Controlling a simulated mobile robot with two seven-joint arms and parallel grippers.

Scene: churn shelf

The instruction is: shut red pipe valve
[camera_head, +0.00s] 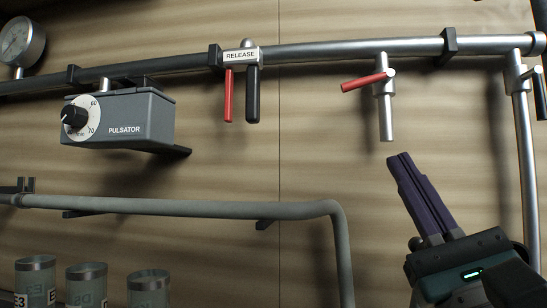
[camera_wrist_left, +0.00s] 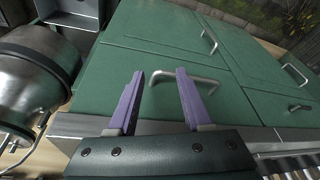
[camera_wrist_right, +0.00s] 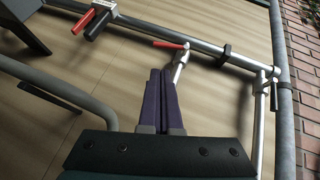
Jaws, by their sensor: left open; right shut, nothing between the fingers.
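The red-handled pipe valve (camera_head: 366,82) hangs from the upper metal pipe, right of centre in the head view. Its red lever lies nearly level, slightly tilted, pointing left across its silver down-stub (camera_head: 386,118). In the right wrist view the red lever (camera_wrist_right: 171,45) shows just beyond the fingertips. My right gripper (camera_head: 400,158) is shut and empty, its purple fingertips just below the stub, apart from the lever. My left gripper (camera_wrist_left: 160,78) is open and empty, in front of green cabinet doors, and is not in the head view.
A RELEASE label (camera_head: 241,55) sits above a red lever (camera_head: 228,95) and a black lever (camera_head: 252,95). A grey PULSATOR box (camera_head: 140,118) is at left. A black-handled valve (camera_head: 540,92) is at the right edge. A lower grey pipe (camera_head: 180,207) bends down mid-view. Green cabinet doors (camera_wrist_left: 150,45) have bar handles.

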